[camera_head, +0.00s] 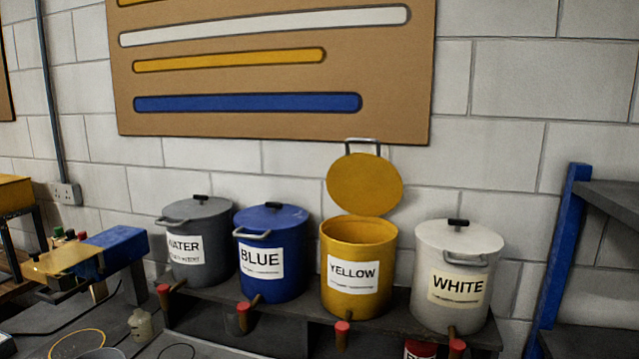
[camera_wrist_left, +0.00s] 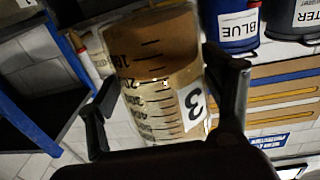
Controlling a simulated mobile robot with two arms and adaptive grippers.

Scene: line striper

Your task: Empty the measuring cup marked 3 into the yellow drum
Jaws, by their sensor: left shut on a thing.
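The yellow drum (camera_head: 358,302) stands on the low shelf in the head view, labelled YELLOW. Its round yellow lid (camera_head: 365,184) is raised behind the open mouth. The clear measuring cup marked 3 (camera_wrist_left: 165,112) fills the middle of the left wrist view. That view is upside down, and tan contents show at the cup's base end, at the top of the picture. My left gripper (camera_wrist_left: 172,78) is shut on the cup, with one dark finger on each side. Neither the left gripper nor this cup can be made out in the head view. My right gripper is in neither view.
The water drum (camera_head: 202,262), blue drum (camera_head: 275,280) and white drum (camera_head: 455,310) share the shelf, lids on. Red-tipped taps (camera_head: 342,328) stick out in front. A blue-posted rack (camera_head: 560,258) stands right. Round rims (camera_head: 78,345) show at the lower left edge.

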